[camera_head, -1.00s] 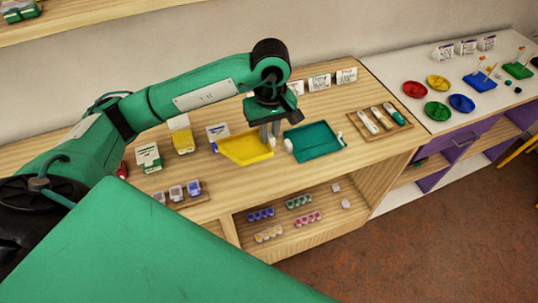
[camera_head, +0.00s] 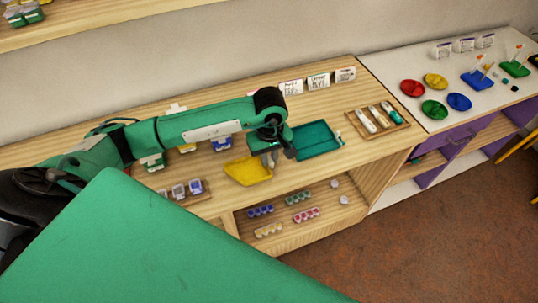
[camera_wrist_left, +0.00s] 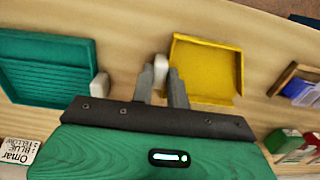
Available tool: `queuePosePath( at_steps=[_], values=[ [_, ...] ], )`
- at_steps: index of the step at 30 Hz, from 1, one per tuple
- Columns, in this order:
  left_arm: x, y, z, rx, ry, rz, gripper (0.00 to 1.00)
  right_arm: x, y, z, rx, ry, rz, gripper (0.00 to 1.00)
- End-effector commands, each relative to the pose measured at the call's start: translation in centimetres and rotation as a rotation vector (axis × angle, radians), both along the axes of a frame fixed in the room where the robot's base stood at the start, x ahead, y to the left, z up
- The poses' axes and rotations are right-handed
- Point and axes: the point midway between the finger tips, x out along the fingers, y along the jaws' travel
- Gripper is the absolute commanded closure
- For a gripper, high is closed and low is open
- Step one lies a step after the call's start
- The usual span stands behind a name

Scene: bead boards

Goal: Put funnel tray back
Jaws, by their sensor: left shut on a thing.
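The yellow tray (camera_head: 247,171) sits near the front of the wooden bench top, and it also shows in the left wrist view (camera_wrist_left: 205,72). My left gripper (camera_head: 270,159) is at its right side. In the left wrist view my left fingers (camera_wrist_left: 162,82) are shut on a pale grip piece (camera_wrist_left: 161,68) at the yellow tray's edge. Whether the tray touches the bench is hard to tell. The teal tray (camera_head: 316,139) lies on the bench to the right, apart from the gripper, and shows at the left in the wrist view (camera_wrist_left: 45,70). My right gripper is not in view.
A wooden tool tray (camera_head: 378,119) lies right of the teal tray. Name cards (camera_head: 318,81) stand behind. Small containers (camera_head: 180,190) stand at the left, partly near my arm. Bead strips (camera_head: 305,215) are on the shelf below. A white table (camera_head: 470,75) with coloured dishes adjoins at right.

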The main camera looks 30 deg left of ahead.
Motion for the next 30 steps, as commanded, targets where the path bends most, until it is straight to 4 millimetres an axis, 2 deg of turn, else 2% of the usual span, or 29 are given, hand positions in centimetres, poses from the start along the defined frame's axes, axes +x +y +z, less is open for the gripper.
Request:
queuePosePath(
  at_steps=[4, 5, 7, 8, 20, 21, 30],
  values=[
    [0.0, 0.0, -0.4, 0.0, 0.0, 0.0, 1.0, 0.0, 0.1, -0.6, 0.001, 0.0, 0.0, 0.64],
    [0.0, 0.0, -0.3, 0.0, 0.0, 0.0, 0.78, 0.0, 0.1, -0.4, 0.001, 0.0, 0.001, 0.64],
    [0.0, 0.0, -0.2, 0.0, 0.0, 0.0, 0.65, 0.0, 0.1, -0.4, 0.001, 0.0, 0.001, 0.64],
    [0.0, 0.0, -0.2, 0.0, 0.0, 0.0, 0.62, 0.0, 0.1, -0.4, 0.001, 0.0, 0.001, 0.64],
    [0.0, 0.0, 0.4, 0.0, 0.0, 0.0, 0.62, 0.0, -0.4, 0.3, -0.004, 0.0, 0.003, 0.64],
    [0.1, 0.0, 0.6, 0.0, -0.003, 0.0, 0.62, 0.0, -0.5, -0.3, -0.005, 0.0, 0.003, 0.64],
    [0.3, 0.0, 6.4, 0.0, -0.008, 0.0, 0.62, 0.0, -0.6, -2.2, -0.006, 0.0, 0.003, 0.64]
  ],
)
